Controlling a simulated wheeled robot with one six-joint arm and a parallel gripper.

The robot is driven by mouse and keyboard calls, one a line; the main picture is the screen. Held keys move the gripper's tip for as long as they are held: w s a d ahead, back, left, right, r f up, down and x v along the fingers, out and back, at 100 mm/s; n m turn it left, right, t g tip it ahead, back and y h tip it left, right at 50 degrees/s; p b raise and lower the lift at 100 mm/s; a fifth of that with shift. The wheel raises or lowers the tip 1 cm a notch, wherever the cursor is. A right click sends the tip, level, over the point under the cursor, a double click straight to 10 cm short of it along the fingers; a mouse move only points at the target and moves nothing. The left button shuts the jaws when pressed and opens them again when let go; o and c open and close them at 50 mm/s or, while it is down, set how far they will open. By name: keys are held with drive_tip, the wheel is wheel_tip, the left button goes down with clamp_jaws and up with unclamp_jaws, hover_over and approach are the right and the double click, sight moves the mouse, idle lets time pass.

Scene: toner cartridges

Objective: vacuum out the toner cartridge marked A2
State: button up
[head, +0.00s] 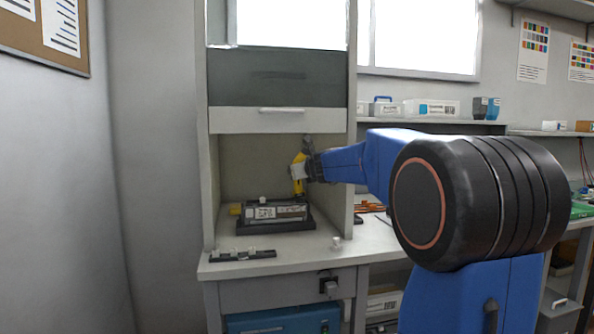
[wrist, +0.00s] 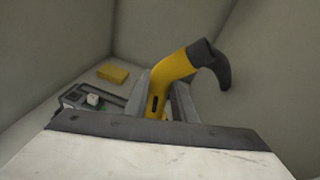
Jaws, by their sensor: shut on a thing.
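A toner cartridge (head: 278,212) lies in a black cradle (head: 285,226) inside the hood. It carries a white label whose print is too small for me to read, and a small white cap sits on top. My gripper (head: 303,172) is inside the hood, above the cartridge's right end, shut on a yellow vacuum nozzle (head: 298,183). In the wrist view the yellow nozzle (wrist: 172,72) stands between the jaws, with a black bent end at the upper right. The cartridge (wrist: 72,97) also shows at the lower left there, partly hidden by my gripper body.
A small white piece (head: 336,243) stands at the front right.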

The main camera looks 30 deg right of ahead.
sight(298, 158)
drive_tip(key=shift+s+a+f, duration=0.1)
drive_tip(key=shift+f, duration=0.3)
idle(1.5)
idle(0.5)
drive_tip(key=shift+r, duration=2.5)
drive_tip(key=shift+f, duration=2.5)
drive_tip(key=shift+r, duration=0.25)
